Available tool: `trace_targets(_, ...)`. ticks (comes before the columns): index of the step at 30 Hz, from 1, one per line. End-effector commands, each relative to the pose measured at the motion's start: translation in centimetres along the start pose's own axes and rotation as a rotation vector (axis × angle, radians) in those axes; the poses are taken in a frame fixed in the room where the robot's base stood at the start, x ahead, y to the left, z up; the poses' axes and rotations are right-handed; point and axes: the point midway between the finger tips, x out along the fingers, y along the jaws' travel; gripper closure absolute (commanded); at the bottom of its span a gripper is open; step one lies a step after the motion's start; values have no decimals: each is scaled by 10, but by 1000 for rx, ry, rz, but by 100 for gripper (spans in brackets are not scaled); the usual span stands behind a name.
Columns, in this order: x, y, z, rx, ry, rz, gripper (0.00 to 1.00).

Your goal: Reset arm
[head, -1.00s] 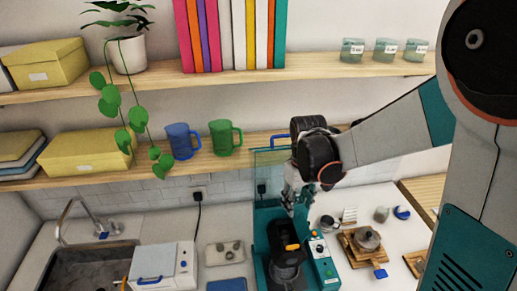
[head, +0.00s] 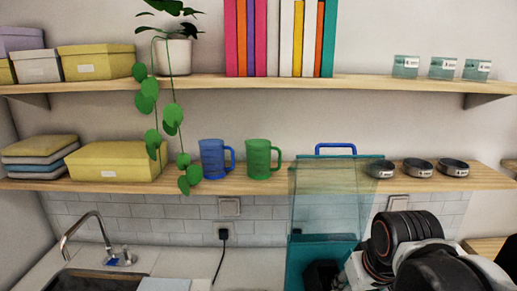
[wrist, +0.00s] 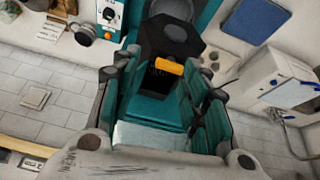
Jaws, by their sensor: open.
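My gripper (wrist: 160,78) is open in the wrist view, its teal-padded fingers apart with nothing held between them. Beyond the fingers is a teal machine with a black part that carries an orange tab (wrist: 170,67). I cannot tell how far the fingers are from it. In the head view my arm fills the lower right corner and hides the gripper's fingertips. The machine's clear teal panel (head: 325,200) stands upright to the left of my arm.
A lower shelf (head: 230,186) above the counter holds a blue mug (head: 213,158), a green mug (head: 259,158) and dark round tins (head: 417,168). The sink tap (head: 85,235) is at left.

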Motion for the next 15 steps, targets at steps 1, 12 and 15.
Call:
trace_targets(1, 15, -2, 15, 10, 22, 2, 59)
trace_targets(12, 58, -8, 77, 85, 183, 10, 59)
trace_targets(15, 62, -8, 83, 95, 206, 11, 59)
